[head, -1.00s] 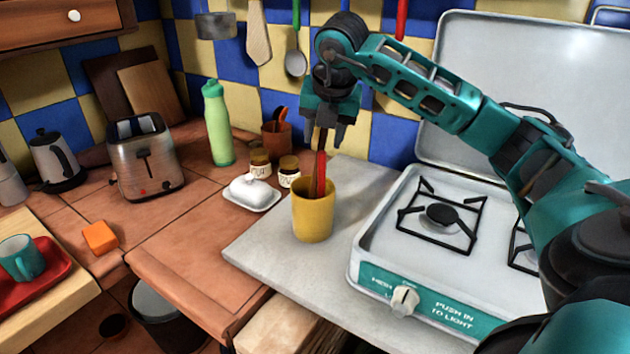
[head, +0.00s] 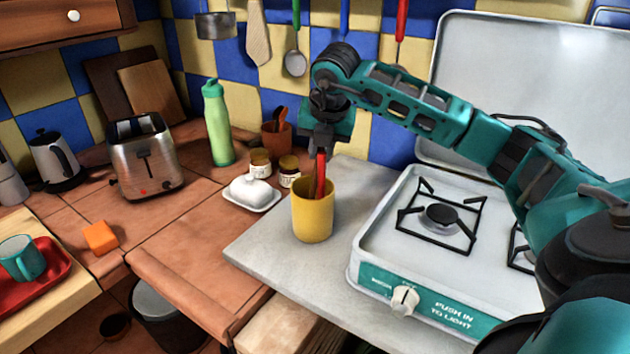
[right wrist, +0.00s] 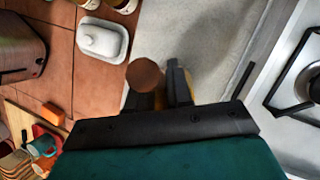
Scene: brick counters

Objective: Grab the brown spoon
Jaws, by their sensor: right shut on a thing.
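The yellow cup (head: 313,216) stands upright on the grey counter, left of the stove. A red-handled utensil (head: 320,177) stands in it. My right gripper (head: 322,150) points down just above the cup and is shut on the brown spoon. In the right wrist view the spoon's round brown end (right wrist: 145,75) shows by the fingers (right wrist: 165,88). In the head view the spoon is mostly hidden by the gripper and the red utensil. Its lower part appears to be still inside the cup. My left gripper is not in view.
A white butter dish (head: 251,193), small jars (head: 289,171) and a brown pot with utensils (head: 276,139) stand left of and behind the cup. The gas stove (head: 440,250) is close on the right. Utensils hang on the tiled wall behind.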

